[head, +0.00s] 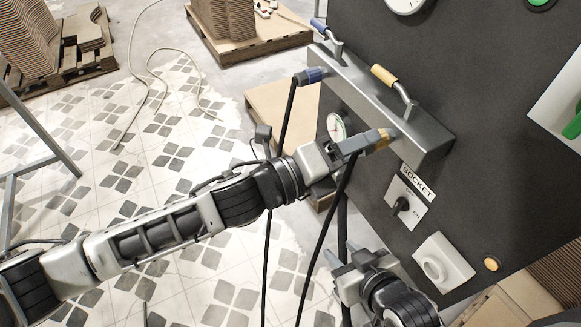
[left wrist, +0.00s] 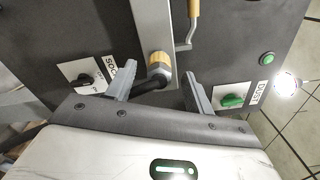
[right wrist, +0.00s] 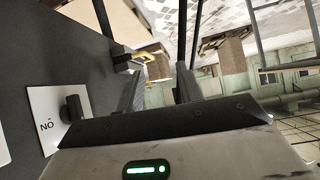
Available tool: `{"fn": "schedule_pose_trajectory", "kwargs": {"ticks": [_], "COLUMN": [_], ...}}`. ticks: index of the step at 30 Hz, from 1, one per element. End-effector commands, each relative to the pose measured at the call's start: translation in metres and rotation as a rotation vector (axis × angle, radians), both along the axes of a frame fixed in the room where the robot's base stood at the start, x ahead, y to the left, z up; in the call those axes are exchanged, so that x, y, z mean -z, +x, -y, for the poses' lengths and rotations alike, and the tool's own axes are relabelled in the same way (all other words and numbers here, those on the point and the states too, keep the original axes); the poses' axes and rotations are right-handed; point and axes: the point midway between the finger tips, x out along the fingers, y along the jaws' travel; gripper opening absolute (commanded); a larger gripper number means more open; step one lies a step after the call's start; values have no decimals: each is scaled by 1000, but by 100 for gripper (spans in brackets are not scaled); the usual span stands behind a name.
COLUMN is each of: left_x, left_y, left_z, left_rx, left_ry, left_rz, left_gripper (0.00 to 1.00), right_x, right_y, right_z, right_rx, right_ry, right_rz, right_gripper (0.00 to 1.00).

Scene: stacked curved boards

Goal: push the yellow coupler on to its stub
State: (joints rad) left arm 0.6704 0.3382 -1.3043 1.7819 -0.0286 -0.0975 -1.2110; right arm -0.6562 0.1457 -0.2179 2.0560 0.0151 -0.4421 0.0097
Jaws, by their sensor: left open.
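The yellow coupler (head: 382,138) is at the lower face of the grey metal manifold (head: 425,130), at the end of a black hose. In the left wrist view the coupler (left wrist: 159,62) points at the manifold, with the black hose behind it between my fingers. I cannot tell how far it sits on its stub, which is hidden. My left gripper (head: 362,143) is open around the hose end, its fingers spread (left wrist: 160,90). My right gripper (head: 345,260) is lower, near the panel; its fingers (right wrist: 158,80) are apart with nothing clearly between them.
A yellow-handled lever (head: 385,75) stands above the coupler. A blue coupler (head: 310,76) and blue-handled lever (head: 318,25) are farther along the manifold. The black panel carries a gauge (head: 336,127), a SOCKET switch (head: 402,204) and a white-plated knob (head: 435,268). Hoses hang below.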

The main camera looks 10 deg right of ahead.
Motion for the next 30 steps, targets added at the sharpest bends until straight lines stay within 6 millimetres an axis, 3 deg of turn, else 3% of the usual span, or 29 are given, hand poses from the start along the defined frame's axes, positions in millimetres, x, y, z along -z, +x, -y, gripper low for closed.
{"fn": "schedule_pose_trajectory", "kwargs": {"ticks": [5, 18, 24, 30], "left_x": [2, 2, 1, 0], "left_y": [-8, -43, -51, -53], "left_z": [-25, -120, -143, -148], "left_rx": [-2, -2, -1, 0], "left_ry": [2, 3, 1, 0], "left_rz": [-1, -1, 1, 0], "left_gripper": [53, 53, 53, 53], "right_x": [4, 12, 10, 8], "right_y": [-1, -5, -3, -2], "right_z": [0, -2, -3, -3], "right_rx": [0, 1, 1, 2], "right_ry": [1, 18, 27, 30], "right_rz": [-3, -7, 4, 8], "right_gripper": [36, 36, 36, 36]}}
